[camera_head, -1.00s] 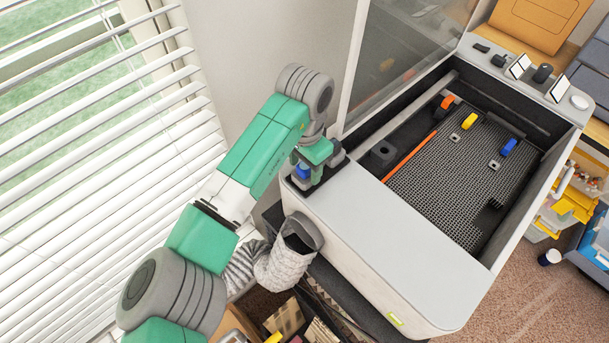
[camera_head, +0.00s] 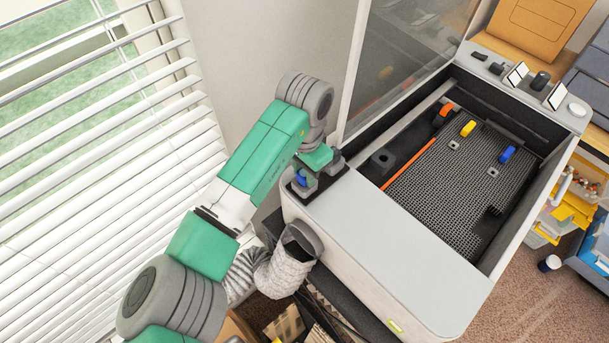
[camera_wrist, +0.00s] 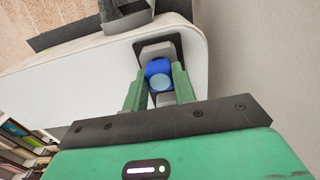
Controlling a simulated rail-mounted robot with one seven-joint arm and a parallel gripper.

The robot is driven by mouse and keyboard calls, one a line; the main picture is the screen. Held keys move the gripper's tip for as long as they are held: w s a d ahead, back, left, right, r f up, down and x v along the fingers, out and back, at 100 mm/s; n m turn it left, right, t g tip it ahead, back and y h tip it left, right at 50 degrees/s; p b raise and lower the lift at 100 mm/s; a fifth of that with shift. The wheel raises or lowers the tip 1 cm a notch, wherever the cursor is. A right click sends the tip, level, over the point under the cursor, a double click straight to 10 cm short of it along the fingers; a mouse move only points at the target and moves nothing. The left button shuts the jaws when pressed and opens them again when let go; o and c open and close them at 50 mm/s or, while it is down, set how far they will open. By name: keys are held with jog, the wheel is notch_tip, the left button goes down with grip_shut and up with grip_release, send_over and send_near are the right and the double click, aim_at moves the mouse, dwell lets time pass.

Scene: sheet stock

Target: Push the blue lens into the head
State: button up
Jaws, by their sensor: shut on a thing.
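The blue lens (camera_wrist: 159,72) sits between the two green fingers of my gripper (camera_wrist: 160,88) in the wrist view, and the fingers are shut on it. It has a paler blue round face. It is at a black holder (camera_wrist: 176,50) with light grey blocks, on the machine's left corner; whether it still rests there I cannot tell. The lens also shows as a blue spot in the head view (camera_head: 300,178), partly hidden by my gripper. A dark block with a round hole (camera_head: 382,159), possibly the head, stands inside the machine by the orange bar, apart from my gripper.
The machine's pale top (camera_head: 385,235) is clear beside the holder. Its raised lid (camera_head: 405,60) stands behind the bed (camera_head: 440,185). Yellow (camera_head: 468,128) and blue (camera_head: 507,154) pieces lie on the bed. A grey hose (camera_head: 285,268) is below my arm, with blinds on the left.

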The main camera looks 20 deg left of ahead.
jog(key=shift+r+p, duration=2.1)
jog(key=shift+r, duration=0.2)
jog(key=shift+f, duration=0.1)
